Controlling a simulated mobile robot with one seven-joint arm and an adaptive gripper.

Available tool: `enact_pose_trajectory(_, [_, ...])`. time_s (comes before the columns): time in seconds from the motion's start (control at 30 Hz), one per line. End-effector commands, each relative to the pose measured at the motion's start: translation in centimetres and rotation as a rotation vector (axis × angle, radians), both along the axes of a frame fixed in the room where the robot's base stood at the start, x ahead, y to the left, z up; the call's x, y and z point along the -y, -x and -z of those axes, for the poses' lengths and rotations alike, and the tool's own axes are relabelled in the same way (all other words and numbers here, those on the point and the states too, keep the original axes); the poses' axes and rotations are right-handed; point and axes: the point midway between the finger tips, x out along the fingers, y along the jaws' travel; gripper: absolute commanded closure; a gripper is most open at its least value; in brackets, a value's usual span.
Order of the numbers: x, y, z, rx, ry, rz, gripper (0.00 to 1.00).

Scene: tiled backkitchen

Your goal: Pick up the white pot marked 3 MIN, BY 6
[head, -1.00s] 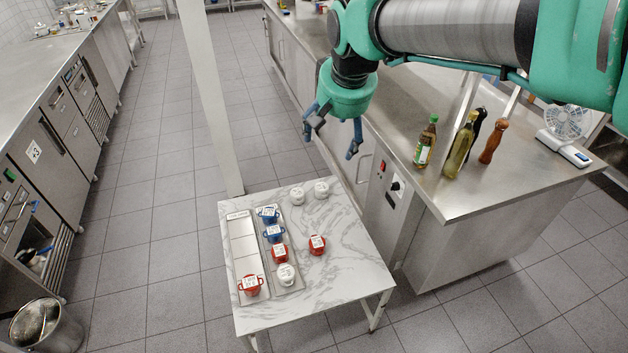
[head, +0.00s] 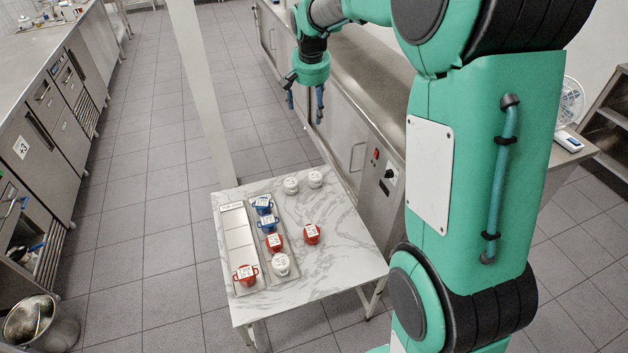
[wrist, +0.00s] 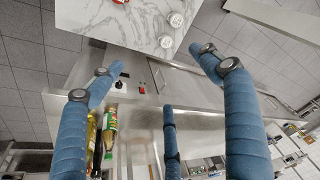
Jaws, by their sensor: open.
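Three white lidded pots are on the marble-topped table. Two stand side by side at its far edge, a left one (head: 290,185) and a right one (head: 315,179); the third (head: 280,264) is at the near end of a grey tray (head: 288,277). Their lid labels are too small to read, so I cannot tell which is marked 3 MIN, BY 6. My gripper (head: 305,106) is open and empty, in the air beyond the table's far edge. The wrist view shows two white pots (wrist: 177,20) (wrist: 166,41) above my spread fingers (wrist: 158,76).
Two blue pots (head: 263,204) (head: 268,223) and a red pot (head: 274,243) share the tray with the near white pot. Another red pot (head: 245,275) sits on the left tray (head: 238,238); one (head: 311,234) stands on bare marble. A post (head: 203,100) rises behind the table. Bottles (wrist: 109,125) show in the wrist view.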

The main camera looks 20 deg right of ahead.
Motion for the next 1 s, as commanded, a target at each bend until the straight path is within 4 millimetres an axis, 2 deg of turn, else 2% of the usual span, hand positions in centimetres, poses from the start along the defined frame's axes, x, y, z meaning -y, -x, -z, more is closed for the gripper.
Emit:
enact_pose_trajectory(0.03, [0.3,-1.2,1.3,-0.007,-0.002,0.010,0.22])
enact_pose_trajectory(0.2, [1.2,-4.8,4.8,-0.023,-0.007,0.046,0.22])
enact_pose_trajectory(0.5, [3.0,-10.4,11.9,-0.052,-0.015,0.109,0.22])
enact_pose_trajectory(0.77, [4.4,-14.6,18.8,-0.074,-0.021,0.162,0.22])
enact_pose_trajectory(1.0, [5.8,-17.6,25.9,-0.097,-0.026,0.213,0.22])
